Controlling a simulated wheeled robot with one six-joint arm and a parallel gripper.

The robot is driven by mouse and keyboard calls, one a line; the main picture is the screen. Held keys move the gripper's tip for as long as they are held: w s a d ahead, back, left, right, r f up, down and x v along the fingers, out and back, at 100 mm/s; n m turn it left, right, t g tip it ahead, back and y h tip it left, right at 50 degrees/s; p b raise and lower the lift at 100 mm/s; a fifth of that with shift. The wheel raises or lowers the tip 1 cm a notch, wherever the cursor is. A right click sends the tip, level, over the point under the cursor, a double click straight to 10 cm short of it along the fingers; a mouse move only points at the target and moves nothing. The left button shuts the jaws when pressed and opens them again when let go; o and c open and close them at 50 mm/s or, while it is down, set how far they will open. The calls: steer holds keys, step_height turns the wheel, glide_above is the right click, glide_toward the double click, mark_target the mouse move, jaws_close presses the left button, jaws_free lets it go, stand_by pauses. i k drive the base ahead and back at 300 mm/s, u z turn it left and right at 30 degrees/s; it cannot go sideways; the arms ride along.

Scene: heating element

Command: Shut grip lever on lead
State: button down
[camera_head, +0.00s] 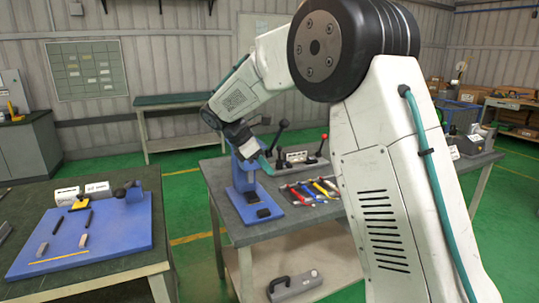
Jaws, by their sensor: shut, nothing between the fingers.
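My gripper (243,142) is at the end of my arm, above the top of a blue stand (242,182) on the middle workbench. It is small and dark here, with its fingers shut and nothing seen between them. Just right of it, a dark lever with a black ball knob (283,125) rises at a slant near a grey fixture (297,158). A smaller lever with a red knob (324,137) stands at the fixture's right. I cannot tell which lever is the grip lever, nor pick out the lead. Whether my fingers touch the stand is unclear.
The middle workbench (290,228) holds several coloured hand tools (312,190) in front of the fixture. A grey case (294,284) lies on its lower shelf. A blue board (85,240) with parts lies on the left bench. My arm hides the bench's right part.

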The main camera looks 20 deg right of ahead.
mark_target(279, 153)
steer(key=k, duration=0.6)
steer(key=z, duration=0.3)
steer(key=i, duration=2)
steer(key=u, duration=0.3)
